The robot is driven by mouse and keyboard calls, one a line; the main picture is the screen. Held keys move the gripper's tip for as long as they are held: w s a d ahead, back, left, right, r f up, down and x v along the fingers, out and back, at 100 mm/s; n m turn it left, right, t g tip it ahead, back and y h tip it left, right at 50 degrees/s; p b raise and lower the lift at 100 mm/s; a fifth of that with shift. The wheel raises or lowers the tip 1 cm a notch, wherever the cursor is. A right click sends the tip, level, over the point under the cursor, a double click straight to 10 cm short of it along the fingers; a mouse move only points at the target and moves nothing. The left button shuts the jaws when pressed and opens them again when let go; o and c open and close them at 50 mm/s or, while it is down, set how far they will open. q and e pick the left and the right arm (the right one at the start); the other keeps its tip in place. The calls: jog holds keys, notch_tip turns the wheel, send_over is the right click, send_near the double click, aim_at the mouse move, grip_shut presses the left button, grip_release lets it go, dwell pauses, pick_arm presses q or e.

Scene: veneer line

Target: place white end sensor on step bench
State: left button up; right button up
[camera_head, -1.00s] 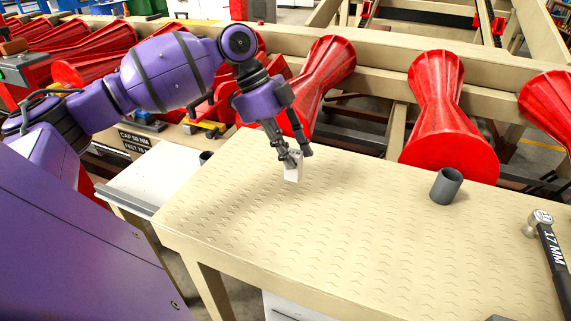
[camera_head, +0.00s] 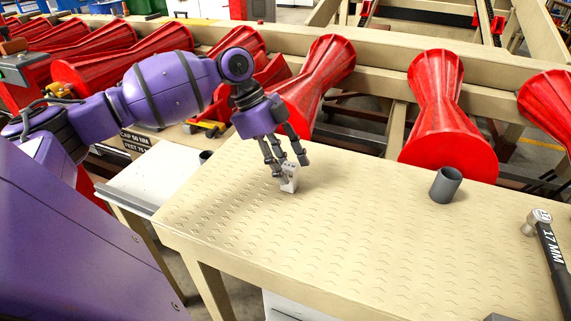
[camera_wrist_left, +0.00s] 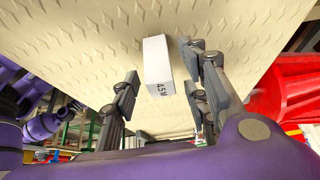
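The white end sensor (camera_head: 289,182), a small white block, stands on the tread-patterned top of the step bench (camera_head: 330,240), towards its back left. In the left wrist view the sensor (camera_wrist_left: 157,66) shows dark lettering on one face. My left gripper (camera_head: 290,169) is just above and around the sensor, its fingers spread. In the left wrist view a gap shows between the sensor and the fingers of my left gripper (camera_wrist_left: 160,75) on both sides. My right gripper is not in view.
A grey cup-like cylinder (camera_head: 446,185) stands on the bench at the right. A hammer-like tool marked 17 MM (camera_head: 550,255) lies at the right edge. Red rollers (camera_head: 436,115) line the back edge. The middle and front of the bench are clear.

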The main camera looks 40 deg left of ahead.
pick_arm(q)
jog(key=v, duration=1.2)
dwell(0.4)
